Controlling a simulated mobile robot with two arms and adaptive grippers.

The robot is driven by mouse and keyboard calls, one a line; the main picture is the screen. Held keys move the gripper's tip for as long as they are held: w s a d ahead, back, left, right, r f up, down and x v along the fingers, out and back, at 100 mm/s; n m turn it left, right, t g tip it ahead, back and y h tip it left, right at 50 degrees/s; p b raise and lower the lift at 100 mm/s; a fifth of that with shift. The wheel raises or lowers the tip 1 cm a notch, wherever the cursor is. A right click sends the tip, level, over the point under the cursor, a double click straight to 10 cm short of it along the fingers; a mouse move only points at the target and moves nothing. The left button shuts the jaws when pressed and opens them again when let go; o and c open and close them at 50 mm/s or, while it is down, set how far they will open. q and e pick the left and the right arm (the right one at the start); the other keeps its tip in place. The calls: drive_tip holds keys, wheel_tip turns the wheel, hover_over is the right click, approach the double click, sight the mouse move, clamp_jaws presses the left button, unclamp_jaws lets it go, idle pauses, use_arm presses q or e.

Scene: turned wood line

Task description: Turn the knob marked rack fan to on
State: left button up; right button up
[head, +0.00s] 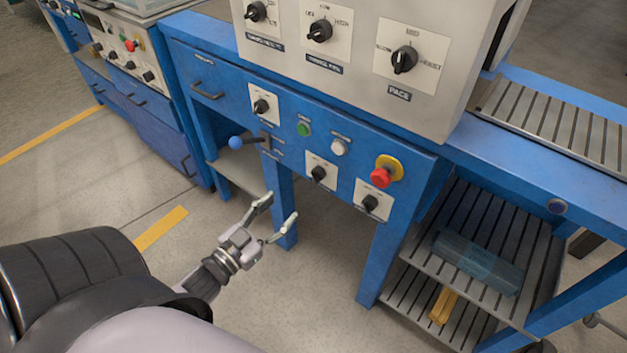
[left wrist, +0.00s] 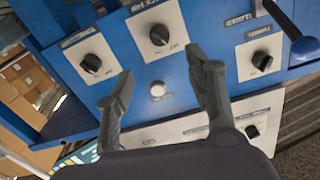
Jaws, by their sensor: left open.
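The blue bench front carries black knobs on white plates: one at upper left (head: 261,106), one in the middle (head: 318,173), one at right (head: 370,202). My left gripper (head: 280,207) is open and empty, in front of the bench and apart from the knobs in the head view. In the left wrist view its spread fingers (left wrist: 163,64) point at the panel, with a black knob (left wrist: 159,35) and a pale button (left wrist: 157,90) showing between and beyond them. My right gripper is not in view.
A lever with a blue ball (head: 237,142), a green button (head: 304,129), a white button (head: 339,147) and a red emergency stop (head: 381,177) share the panel. A grey cabinet above has more knobs, one labelled PACE (head: 404,59). Slatted shelves (head: 400,300) stand at right.

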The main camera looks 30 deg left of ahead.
sight(313, 178)
use_arm(q)
drive_tip(key=w, duration=0.7)
drive_tip(key=w+d+b, duration=0.1)
drive_tip(key=w, duration=0.3)
drive_tip(key=shift+w, duration=0.8)
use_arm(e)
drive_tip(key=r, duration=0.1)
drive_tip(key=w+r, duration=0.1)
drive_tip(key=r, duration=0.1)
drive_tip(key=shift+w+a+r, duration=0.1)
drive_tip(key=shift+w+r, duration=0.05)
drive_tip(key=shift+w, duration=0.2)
use_arm(q)
drive_tip(key=shift+c, duration=0.5)
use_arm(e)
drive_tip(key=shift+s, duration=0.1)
use_arm(q)
drive_tip(key=c, duration=1.1)
drive_tip(key=shift+o, duration=0.2)
